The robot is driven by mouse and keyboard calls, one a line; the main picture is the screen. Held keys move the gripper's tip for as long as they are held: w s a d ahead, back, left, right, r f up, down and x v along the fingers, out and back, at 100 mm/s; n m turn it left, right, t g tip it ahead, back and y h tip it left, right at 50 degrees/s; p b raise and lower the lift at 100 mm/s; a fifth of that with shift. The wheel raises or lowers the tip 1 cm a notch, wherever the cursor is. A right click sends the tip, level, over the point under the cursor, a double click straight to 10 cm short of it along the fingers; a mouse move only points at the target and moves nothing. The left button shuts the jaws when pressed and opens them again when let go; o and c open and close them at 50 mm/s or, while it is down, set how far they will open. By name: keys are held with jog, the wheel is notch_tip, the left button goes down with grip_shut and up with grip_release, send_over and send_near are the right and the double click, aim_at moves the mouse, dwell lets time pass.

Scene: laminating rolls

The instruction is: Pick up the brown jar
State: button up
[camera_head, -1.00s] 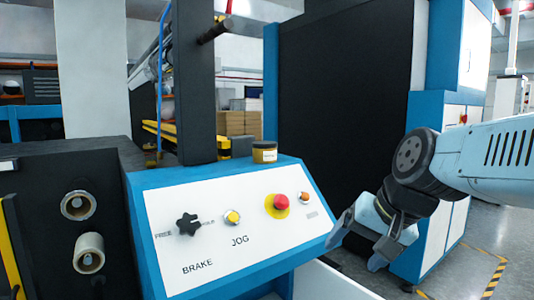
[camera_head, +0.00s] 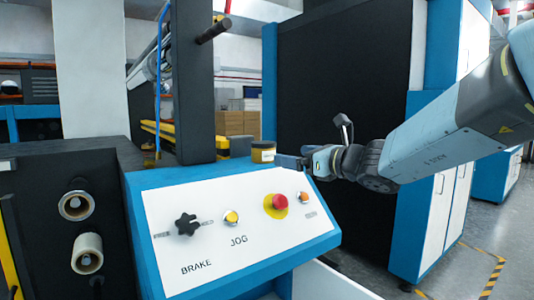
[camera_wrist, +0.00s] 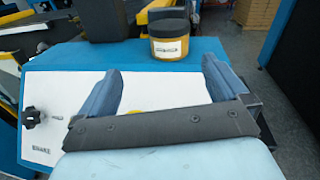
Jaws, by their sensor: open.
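The brown jar (camera_head: 263,153) stands upright on the blue top edge at the back of the slanted control panel (camera_head: 170,213). It has a dark lid and a pale label. In the wrist view the jar (camera_wrist: 174,42) is beyond the fingers, between their lines and nearer the right one. My gripper (camera_head: 291,161) is just right of the jar in the head view, its fingers pointing left toward it. In the wrist view my gripper (camera_wrist: 160,82) is open with nothing between the fingers. A gap shows between fingertips and jar there.
The panel carries a black knob (camera_head: 187,224), a yellow button (camera_head: 231,217) and a red stop button (camera_head: 279,202). A dark upright post (camera_head: 190,90) rises left of the jar. A large black cabinet panel (camera_head: 340,85) stands behind my arm.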

aim_at(264, 147)
jog(key=shift+m+t, duration=0.4)
jog(key=shift+m, duration=0.4)
jog(key=x, duration=0.9)
jog(key=w+d+x, duration=0.1)
jog(key=x, duration=0.4)
jog(key=shift+w, duration=0.15)
jog(key=c, duration=1.1)
jog(key=shift+r, duration=0.1)
